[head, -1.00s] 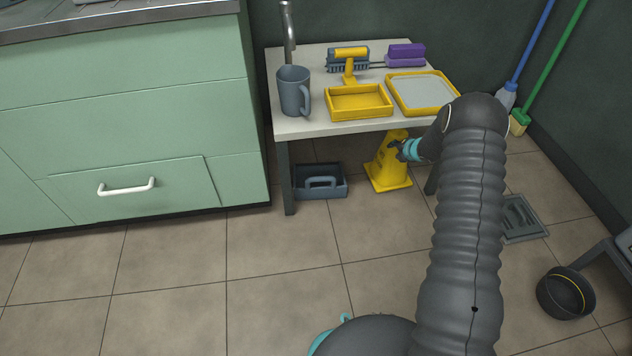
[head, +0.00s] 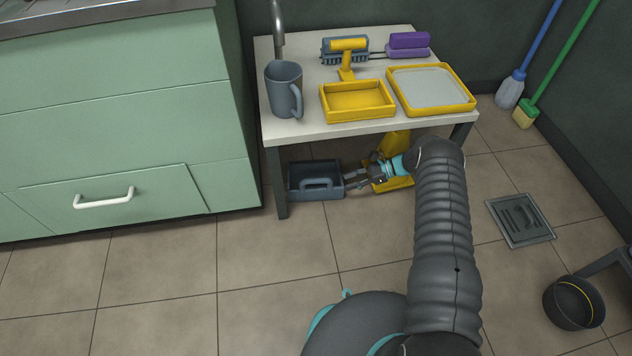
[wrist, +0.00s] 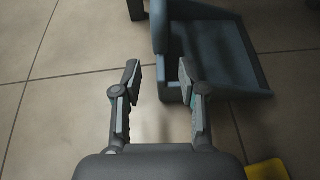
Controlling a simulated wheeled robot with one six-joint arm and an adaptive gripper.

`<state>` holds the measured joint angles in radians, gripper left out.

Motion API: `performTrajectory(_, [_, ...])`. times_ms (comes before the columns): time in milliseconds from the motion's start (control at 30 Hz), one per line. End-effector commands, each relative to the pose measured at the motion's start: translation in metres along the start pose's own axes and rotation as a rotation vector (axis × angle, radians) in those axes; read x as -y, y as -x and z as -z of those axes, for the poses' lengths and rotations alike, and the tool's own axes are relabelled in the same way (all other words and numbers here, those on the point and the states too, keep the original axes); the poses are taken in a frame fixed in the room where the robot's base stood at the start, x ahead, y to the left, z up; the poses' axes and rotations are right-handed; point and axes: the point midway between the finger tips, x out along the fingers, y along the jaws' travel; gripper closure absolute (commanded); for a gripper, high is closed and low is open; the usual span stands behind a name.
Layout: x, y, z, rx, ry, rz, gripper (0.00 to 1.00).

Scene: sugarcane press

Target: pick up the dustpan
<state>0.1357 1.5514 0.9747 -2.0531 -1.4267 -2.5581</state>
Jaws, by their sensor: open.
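The blue-grey dustpan (head: 302,171), a shallow pan with a looped handle, rests on the floor under the table near its left leg. It also shows in the wrist view (wrist: 232,55), at the upper right, beyond the right finger. My gripper (head: 350,180) is under the table beside the dustpan's right side. In the wrist view my gripper (wrist: 160,75) is open, with floor showing between its fingers. The right finger overlaps the pan's near edge in the picture; I cannot tell whether it touches.
The table (head: 290,128) above holds a grey mug (head: 283,88), yellow trays and brushes. A yellow floor sign (head: 396,143) stands behind my gripper. A green cabinet (head: 110,130) is at left. A black bowl (head: 570,306) is at lower right.

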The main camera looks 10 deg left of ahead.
Motion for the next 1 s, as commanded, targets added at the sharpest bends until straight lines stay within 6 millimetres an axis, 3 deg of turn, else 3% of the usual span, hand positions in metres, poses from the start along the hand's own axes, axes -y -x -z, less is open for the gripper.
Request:
performTrajectory(200, [-0.001,-0.041,-0.001,0.001,-0.002,-0.005,0.58])
performTrajectory(567, [0.000,-0.062,0.000,0.000,-0.003,0.001,0.58])
performTrajectory(833, [0.000,-0.097,-0.001,0.000,-0.004,0.001,0.58])
performTrajectory(1000, [0.001,-0.107,-0.001,0.000,-0.004,0.003,0.58])
